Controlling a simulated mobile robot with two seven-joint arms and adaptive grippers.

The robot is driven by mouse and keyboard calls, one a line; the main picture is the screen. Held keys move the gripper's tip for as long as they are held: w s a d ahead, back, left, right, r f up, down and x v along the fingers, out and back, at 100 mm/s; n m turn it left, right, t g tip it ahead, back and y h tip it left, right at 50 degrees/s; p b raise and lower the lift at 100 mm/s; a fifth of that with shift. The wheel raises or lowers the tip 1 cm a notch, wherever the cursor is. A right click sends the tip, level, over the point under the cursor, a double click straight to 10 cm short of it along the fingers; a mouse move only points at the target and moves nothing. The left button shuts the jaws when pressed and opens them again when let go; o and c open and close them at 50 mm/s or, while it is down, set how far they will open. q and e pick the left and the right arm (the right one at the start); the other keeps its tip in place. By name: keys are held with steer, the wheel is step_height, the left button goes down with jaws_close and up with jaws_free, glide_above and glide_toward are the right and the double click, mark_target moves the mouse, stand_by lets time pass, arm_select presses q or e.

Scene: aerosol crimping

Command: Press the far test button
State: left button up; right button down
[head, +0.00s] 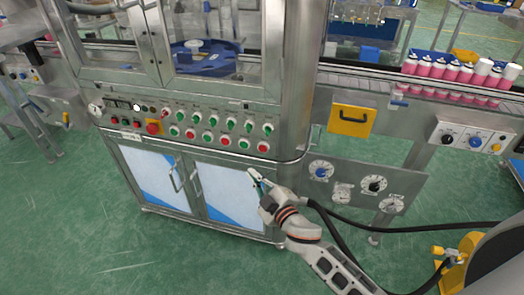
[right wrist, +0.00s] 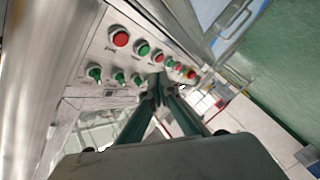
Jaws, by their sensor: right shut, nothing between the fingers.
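The control panel (head: 155,121) on the machine front carries a lower row of round buttons, green and red in turn, under a row of green selector knobs. The rightmost red button (head: 263,147) and the green button beside it (head: 244,144) show clearly. In the right wrist view a red button (right wrist: 120,39) and a green button (right wrist: 143,48) are nearest. Labels are too small to read, so I cannot tell which is the far test button. My right gripper (head: 252,173) is shut and empty, below the panel's right end; its tips (right wrist: 157,88) overlap the panel in the wrist view. My left gripper is not seen.
A red emergency knob (head: 153,127) sits left on the panel. Cabinet doors (head: 228,192) with handles lie below. A plate with dials (head: 320,170) and a conveyor with pink cans (head: 440,68) are to the right. Green floor is open in front.

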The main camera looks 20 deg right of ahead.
mark_target(263, 148)
steer(key=shift+w, duration=0.1)
steer(key=w+d, duration=0.5)
steer(key=w, duration=0.2)
steer(key=shift+b, duration=0.35)
steer(key=shift+w, duration=0.15)
stand_by(1.3)
steer(key=shift+w+d, duration=0.2)
steer(key=shift+w, duration=0.05)
steer(key=shift+w+d, duration=0.25)
steer(key=shift+w, duration=0.05)
stand_by(0.8)
steer(key=shift+s+a, duration=0.5)
steer(key=shift+s, duration=0.2)
